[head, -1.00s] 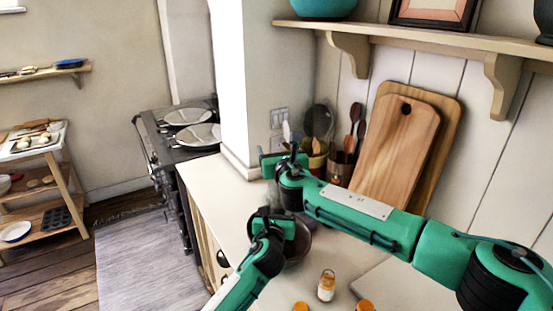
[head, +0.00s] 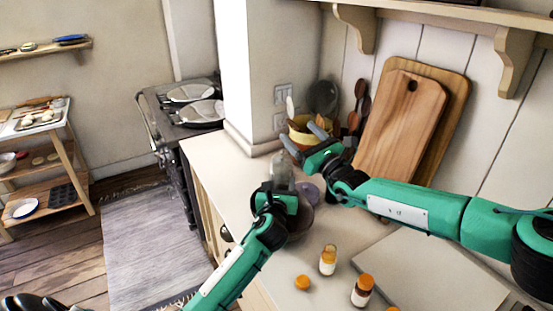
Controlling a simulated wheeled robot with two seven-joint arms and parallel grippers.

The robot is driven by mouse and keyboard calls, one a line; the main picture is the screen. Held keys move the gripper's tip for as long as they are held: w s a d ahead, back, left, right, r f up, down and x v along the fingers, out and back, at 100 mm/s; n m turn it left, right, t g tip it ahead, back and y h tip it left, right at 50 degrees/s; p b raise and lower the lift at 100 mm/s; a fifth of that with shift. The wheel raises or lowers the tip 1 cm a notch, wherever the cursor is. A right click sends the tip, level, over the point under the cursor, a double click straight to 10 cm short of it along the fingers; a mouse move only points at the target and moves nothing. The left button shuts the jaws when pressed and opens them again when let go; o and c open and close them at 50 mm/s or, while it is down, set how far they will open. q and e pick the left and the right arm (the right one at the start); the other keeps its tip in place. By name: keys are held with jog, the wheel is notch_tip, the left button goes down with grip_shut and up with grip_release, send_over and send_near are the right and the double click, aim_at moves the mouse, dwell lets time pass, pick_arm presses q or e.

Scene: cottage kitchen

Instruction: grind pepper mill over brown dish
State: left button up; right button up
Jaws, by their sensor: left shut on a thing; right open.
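My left gripper (head: 276,190) is shut on what looks like the pepper mill, a clear greyish upright body (head: 283,169) whose upper part shows above the gripper. The rest of it is hidden by the gripper. The brown dish (head: 299,226) is on the counter just behind and below the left gripper, mostly hidden by it. Whether the mill is directly over the dish, I cannot tell. My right gripper (head: 305,138) is open and empty, up and to the right of the mill, with its fingers spread in front of a yellow pot.
Bottles with orange caps (head: 328,260) (head: 362,291) and a small orange lid (head: 303,283) are at the front of the counter (head: 215,160). A small purple-grey item (head: 308,193) is beside the mill. Cutting boards (head: 402,125) lean on the wall near the yellow utensil pot (head: 300,131).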

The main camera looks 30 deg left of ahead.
aim_at(276, 158)
jog(key=s+d+f+n+g+h, duration=0.25)
jog(key=d+f+g, duration=0.25)
jog(key=f+g, duration=0.25)
jog(key=shift+n+y, duration=0.35)
jog(key=shift+w+a+f, duration=0.15)
jog(key=shift+w+a, duration=0.05)
jog(key=shift+a, duration=1.8)
jog(key=shift+w+a+f, duration=0.2)
jog(key=shift+a, duration=1.75)
jog(key=shift+w+a+f, duration=0.15)
jog(key=shift+w+a, duration=0.05)
jog(key=shift+a, duration=1.8)
jog(key=shift+c, duration=0.5)
jog(key=c, duration=0.9)
jog(key=shift+w+d+m+t, duration=0.15)
jog(key=shift+m+t, duration=0.4)
jog(key=shift+t, duration=0.3)
jog(key=shift+w+m+t, duration=0.1)
jog(key=shift+m+t, duration=0.45)
jog(key=shift+t, duration=0.25)
jog(key=shift+f+m+t+h, duration=0.1)
jog(key=shift+m+t+h, duration=0.4)
jog(key=shift+t+h, duration=0.15)
jog(key=shift+t, duration=0.35)
jog(key=shift+m+t+h, duration=0.25)
jog(key=shift+m+t, duration=0.05)
jog(key=shift+t, duration=0.2)
